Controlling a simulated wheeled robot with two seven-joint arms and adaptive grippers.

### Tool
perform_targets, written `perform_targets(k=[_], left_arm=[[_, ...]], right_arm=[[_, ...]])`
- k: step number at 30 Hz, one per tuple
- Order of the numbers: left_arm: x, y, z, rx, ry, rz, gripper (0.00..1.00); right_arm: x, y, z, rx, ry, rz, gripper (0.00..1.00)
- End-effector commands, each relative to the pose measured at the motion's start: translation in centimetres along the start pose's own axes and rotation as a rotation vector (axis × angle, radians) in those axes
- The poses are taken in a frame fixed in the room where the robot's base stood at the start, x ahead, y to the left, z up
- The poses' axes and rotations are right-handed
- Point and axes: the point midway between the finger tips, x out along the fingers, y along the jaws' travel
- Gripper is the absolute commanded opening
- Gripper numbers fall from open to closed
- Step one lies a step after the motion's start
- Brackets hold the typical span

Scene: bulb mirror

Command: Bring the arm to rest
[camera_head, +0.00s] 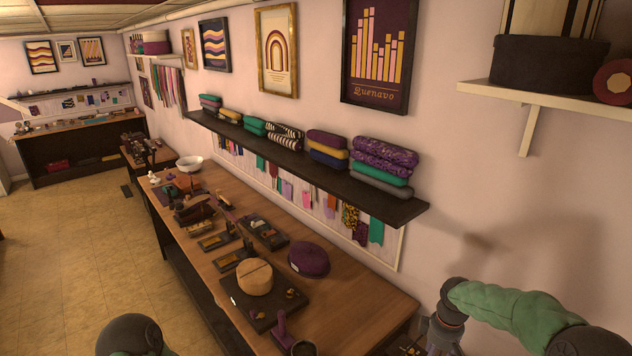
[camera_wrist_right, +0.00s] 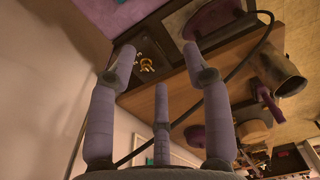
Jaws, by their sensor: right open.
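My right arm (camera_head: 520,318) comes in from the lower right in a green sleeve. Its gripper (camera_head: 438,340) is at the bottom edge of the head view, beside the near right end of the wooden workbench (camera_head: 375,308), partly cut off by the frame. In the right wrist view the gripper (camera_wrist_right: 160,68) shows its three grey fingers spread apart with nothing between them. A dark rounded part of my left arm (camera_head: 132,336) shows at the bottom left. The left gripper is out of view.
On the bench stand a wooden hat block (camera_head: 255,277), a purple hat (camera_head: 309,259) and several small tools. A dark shelf (camera_head: 330,176) with folded fabrics runs along the wall above. A white shelf (camera_head: 560,97) holds a dark round box (camera_head: 545,65). The floor (camera_head: 75,260) at left is clear.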

Motion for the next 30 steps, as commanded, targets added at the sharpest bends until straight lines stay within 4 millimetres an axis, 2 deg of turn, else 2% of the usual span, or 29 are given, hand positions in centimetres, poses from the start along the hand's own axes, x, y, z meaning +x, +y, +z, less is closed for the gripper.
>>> perform_targets(k=[8,14,17,22,24,30], left_arm=[[0.0,0.0,-0.2,0.0,0.003,0.0,0.4],[0.0,0.0,-0.1,0.0,0.002,0.0,0.4],[0.0,0.0,-0.1,0.0,0.002,0.0,0.4],[0.0,0.0,-0.1,0.0,0.002,0.0,0.4],[0.0,0.0,-0.1,0.0,0.002,0.0,0.4],[0.0,0.0,-0.1,0.0,0.002,0.0,0.4]], right_arm=[[5.1,-3.6,-1.5,0.067,0.048,-0.058,0.5],[9.9,-8.0,-2.4,0.159,0.092,-0.121,0.5],[13.2,-11.7,-2.6,0.241,0.116,-0.17,0.5],[18.8,-19.6,-1.5,0.456,0.143,-0.259,0.5],[20.2,-22.3,-0.6,0.544,0.145,-0.281,0.5],[22.5,-27.9,2.0,0.736,0.133,-0.312,0.5]])
